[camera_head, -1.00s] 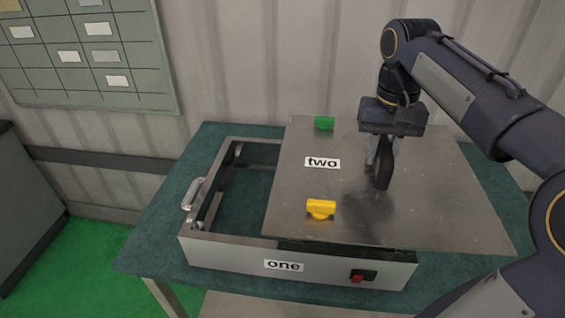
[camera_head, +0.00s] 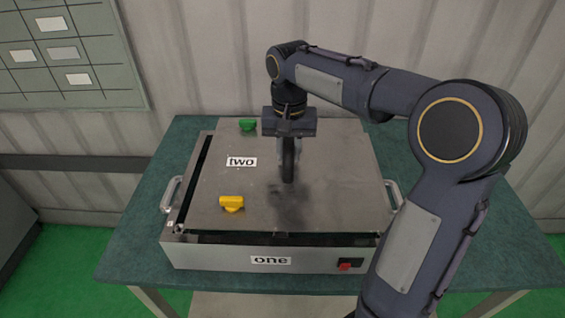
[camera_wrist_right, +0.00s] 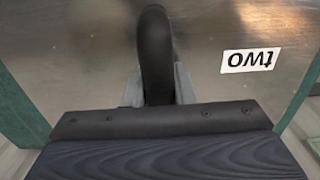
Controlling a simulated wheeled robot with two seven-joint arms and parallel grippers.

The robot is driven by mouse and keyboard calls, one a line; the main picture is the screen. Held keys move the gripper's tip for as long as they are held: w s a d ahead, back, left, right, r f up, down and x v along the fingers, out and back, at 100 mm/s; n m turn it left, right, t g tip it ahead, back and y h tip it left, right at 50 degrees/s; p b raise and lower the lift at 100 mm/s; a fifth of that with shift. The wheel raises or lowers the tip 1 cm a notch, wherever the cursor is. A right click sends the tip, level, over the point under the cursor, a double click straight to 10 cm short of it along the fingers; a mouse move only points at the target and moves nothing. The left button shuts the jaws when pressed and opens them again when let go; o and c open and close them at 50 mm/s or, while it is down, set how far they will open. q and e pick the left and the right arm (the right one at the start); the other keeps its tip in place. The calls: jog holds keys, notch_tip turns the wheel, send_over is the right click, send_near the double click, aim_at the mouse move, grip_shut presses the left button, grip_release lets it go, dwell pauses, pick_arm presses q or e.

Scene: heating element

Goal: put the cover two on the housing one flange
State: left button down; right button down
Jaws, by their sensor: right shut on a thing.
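The cover two (camera_head: 330,165) is a flat metal plate with a "two" label, a green knob (camera_head: 248,125), a yellow knob (camera_head: 231,202) and a black handle (camera_head: 289,165). My right gripper (camera_head: 287,172) is shut on that handle. The handle and label also show in the right wrist view, with the plate (camera_wrist_right: 215,80) behind. The housing one (camera_head: 215,254) is a metal box with a "one" label and a red switch (camera_head: 348,264). The cover lies over most of its opening. A dark gap shows along its left and front sides. I cannot tell whether the cover touches the flange. My left gripper is not in view.
The housing stands on a green-topped table (camera_head: 125,250) and has side handles (camera_head: 172,194), (camera_head: 393,194). A corrugated wall (camera_head: 200,60) with a board (camera_head: 70,55) is behind. My right arm covers the housing's front right corner.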

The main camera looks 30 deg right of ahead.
jog(key=shift+w+a+f, duration=0.25)
jog(key=shift+w+f, duration=0.05)
jog(key=f, duration=0.3)
jog(key=shift+w+a, duration=0.25)
jog(key=shift+f, duration=0.45)
jog(key=c, duration=1.2)
grip_release()
jog(key=shift+s, duration=0.1)
